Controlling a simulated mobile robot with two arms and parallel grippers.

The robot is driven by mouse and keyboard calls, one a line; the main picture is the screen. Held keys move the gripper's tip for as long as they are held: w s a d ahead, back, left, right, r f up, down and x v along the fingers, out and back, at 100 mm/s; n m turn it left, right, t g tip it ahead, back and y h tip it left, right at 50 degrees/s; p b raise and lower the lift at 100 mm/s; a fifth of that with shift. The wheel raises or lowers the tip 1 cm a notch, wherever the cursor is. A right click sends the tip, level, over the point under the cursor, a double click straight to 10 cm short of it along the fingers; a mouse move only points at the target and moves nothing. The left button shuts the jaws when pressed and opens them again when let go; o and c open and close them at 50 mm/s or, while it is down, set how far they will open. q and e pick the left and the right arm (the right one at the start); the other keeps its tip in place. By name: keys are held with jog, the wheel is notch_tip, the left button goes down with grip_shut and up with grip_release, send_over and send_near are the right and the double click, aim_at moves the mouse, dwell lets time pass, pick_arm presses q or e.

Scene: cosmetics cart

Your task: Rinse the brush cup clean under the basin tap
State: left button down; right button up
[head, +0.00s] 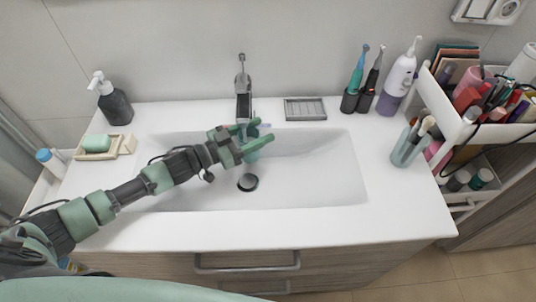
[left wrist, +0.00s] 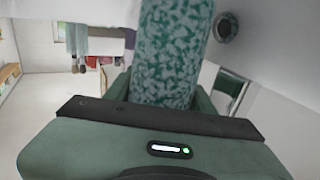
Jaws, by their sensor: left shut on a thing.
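My left gripper (head: 258,134) reaches over the white basin (head: 320,170), just in front of and below the tap (head: 243,85). It is shut on a teal, speckled, rounded thing, taken as the brush cup (left wrist: 172,50), which fills the space between the fingers in the left wrist view. In the head view only a small teal part of the cup (head: 252,156) shows below the fingers. Its mouth and inside are hidden. I cannot make out running water. My right gripper is not in view.
The drain (head: 248,182) lies below the gripper. A soap dispenser (head: 115,104) and soap dish (head: 97,147) stand at left. A metal soap tray (head: 305,109), toothbrushes (head: 352,85), a glass with brushes (head: 406,148) and a full cart (head: 450,125) are at right. The right front counter is clear.

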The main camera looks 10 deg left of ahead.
pick_arm(q)
jog(key=s+d+r+p, duration=0.5)
jog(key=d+r+p, duration=0.1)
jog(key=d+p, duration=0.3)
jog(key=shift+s, duration=0.2)
dwell(1.0)
dwell(0.7)
